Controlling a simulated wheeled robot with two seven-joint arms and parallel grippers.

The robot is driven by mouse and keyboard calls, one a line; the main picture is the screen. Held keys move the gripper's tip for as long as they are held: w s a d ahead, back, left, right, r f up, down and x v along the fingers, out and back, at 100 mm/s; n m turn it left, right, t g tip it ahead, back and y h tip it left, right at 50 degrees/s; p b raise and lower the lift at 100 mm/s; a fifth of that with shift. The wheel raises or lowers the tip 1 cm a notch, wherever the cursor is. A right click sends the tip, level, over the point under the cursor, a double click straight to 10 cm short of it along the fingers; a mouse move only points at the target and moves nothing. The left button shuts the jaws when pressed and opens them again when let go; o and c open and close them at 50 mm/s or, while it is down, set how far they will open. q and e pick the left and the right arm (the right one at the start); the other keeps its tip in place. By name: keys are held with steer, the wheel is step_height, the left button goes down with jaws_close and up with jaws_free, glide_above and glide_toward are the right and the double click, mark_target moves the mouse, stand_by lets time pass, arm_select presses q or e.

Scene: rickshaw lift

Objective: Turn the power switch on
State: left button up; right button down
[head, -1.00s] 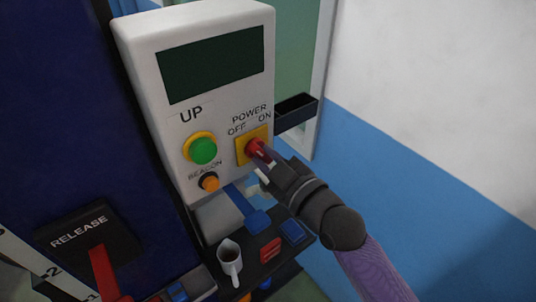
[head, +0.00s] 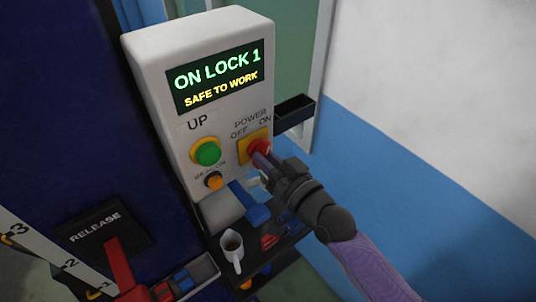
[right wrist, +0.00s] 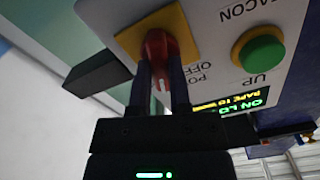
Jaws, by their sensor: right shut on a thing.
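The red power switch (head: 258,149) sits on a yellow plate (head: 247,155) on the front of the white control box (head: 222,125), under the labels OFF and ON. My right gripper (head: 267,160) is shut on the red switch knob. In the right wrist view, the two dark fingers (right wrist: 166,82) stand on either side of the red knob (right wrist: 158,45). The box's display (head: 215,78) is lit and reads "ON LOCK 1" and "SAFE TO WORK". My left gripper is not in view.
A green UP button (head: 207,152) and an orange beacon button (head: 214,181) are left of the switch. A dark holder (head: 294,113) juts out right of the box.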

steer(key=shift+m+p, duration=0.3)
steer(key=shift+m, duration=1.6)
steer(key=c, duration=0.6)
jaws_free()
steer(key=shift+o, duration=0.2)
steer(key=v, duration=1)
steer(key=shift+b, duration=0.45)
